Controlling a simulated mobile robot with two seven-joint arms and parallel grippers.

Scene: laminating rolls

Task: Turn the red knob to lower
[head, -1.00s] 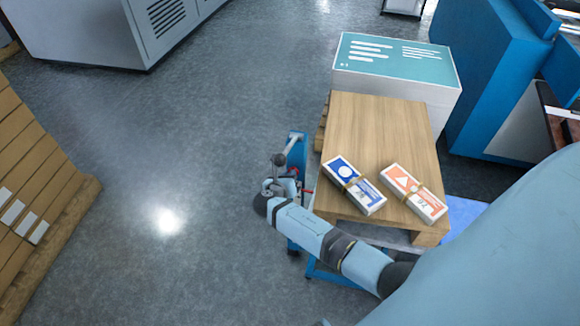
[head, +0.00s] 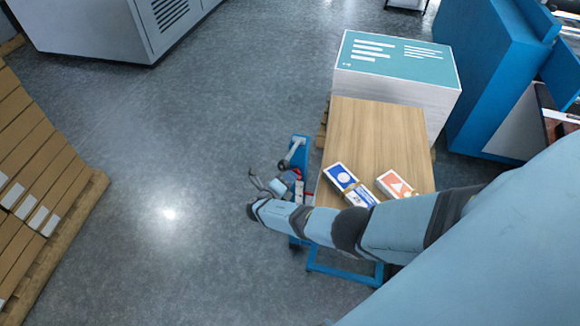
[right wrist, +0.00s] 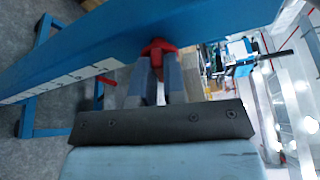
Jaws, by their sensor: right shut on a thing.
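The red knob (right wrist: 158,48) sits against the side of a blue upright beam (right wrist: 110,45) in the right wrist view. The two grey fingers of my right gripper (right wrist: 159,78) are closed on it from below in that picture. In the head view my right gripper (head: 285,184) is at the blue post (head: 299,155) beside the wooden tabletop (head: 372,135); a bit of red shows there, mostly hidden by the gripper. The beam carries a white scale with tick marks (right wrist: 60,82) and a red pointer (right wrist: 106,80). My left gripper is not in view.
Two banded packs, one blue-marked (head: 345,182) and one orange-marked (head: 393,184), lie on the tabletop, partly behind my right arm. A white-and-teal box (head: 395,65) stands behind it. Stacked brown boxes (head: 30,170) stand at left. Floor between is clear.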

